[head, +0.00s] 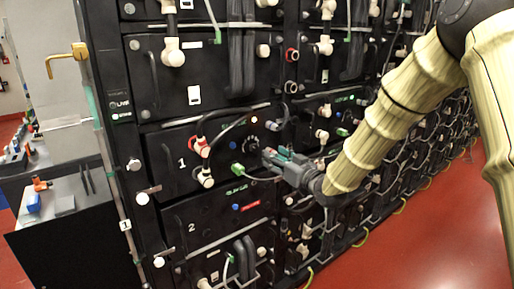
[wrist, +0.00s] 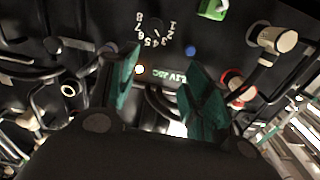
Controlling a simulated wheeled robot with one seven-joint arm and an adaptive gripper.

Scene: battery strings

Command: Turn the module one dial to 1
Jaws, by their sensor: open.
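The module one panel (head: 181,163), marked with a white 1, is a black drawer front in the battery rack in the head view. Its dial (head: 248,141) is a small dark knob with white marks. In the wrist view the dial (wrist: 158,28) shows upside down, ringed by white numbers from 1 to 8. Which number it points to is too small to tell. My gripper (head: 268,157) is just right of and below the dial in the head view. In the wrist view my gripper (wrist: 162,62) has its two green fingers apart with nothing between them, and the dial lies beyond the fingertips.
A green plug (head: 238,169), a red connector (head: 199,145) and black cables surround the dial. A small lit lamp (head: 254,119) is above it. The module two panel (head: 191,228) is below. Red floor (head: 430,240) is open at right; a workbench (head: 70,190) stands left.

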